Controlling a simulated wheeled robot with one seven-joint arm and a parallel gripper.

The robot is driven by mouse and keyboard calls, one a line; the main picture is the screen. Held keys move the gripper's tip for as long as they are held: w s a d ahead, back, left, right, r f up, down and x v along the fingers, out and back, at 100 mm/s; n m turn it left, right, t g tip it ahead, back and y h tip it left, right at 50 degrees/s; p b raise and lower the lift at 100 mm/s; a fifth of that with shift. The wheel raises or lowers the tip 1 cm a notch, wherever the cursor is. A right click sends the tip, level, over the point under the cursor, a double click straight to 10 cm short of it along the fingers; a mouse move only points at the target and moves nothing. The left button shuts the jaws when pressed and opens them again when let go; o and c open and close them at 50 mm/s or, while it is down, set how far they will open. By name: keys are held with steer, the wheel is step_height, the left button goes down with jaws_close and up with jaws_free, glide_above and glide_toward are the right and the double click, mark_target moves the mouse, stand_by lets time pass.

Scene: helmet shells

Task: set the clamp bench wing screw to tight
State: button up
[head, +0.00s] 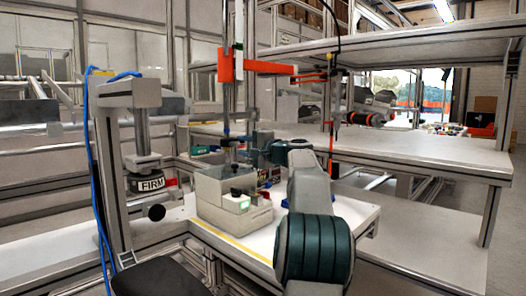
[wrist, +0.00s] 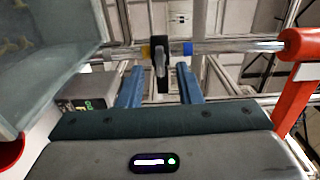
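In the wrist view, a grey wing-shaped handle (wrist: 160,58) stands roughly upright on a dark block, with a yellow patch on its left and a blue patch on its right. It looks like the wing screw. My gripper (wrist: 159,82) has its two blue fingers apart, with a clear gap between them. The handle shows beyond that gap, apart from both fingers as far as I can see. In the head view, my gripper (head: 258,143) is small and partly hidden by my arm, and I cannot make out the wing screw there.
A post fixture labelled "FIRM" (head: 151,184) stands at the left in the head view. A pale box-shaped device (head: 232,205) sits on the white bench (head: 350,212) below my gripper. A red bracket (head: 232,66) stands above. A red part (wrist: 300,44) is at the wrist view's right.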

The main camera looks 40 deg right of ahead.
steer(key=s, duration=1)
steer(key=shift+s+d, duration=0.4)
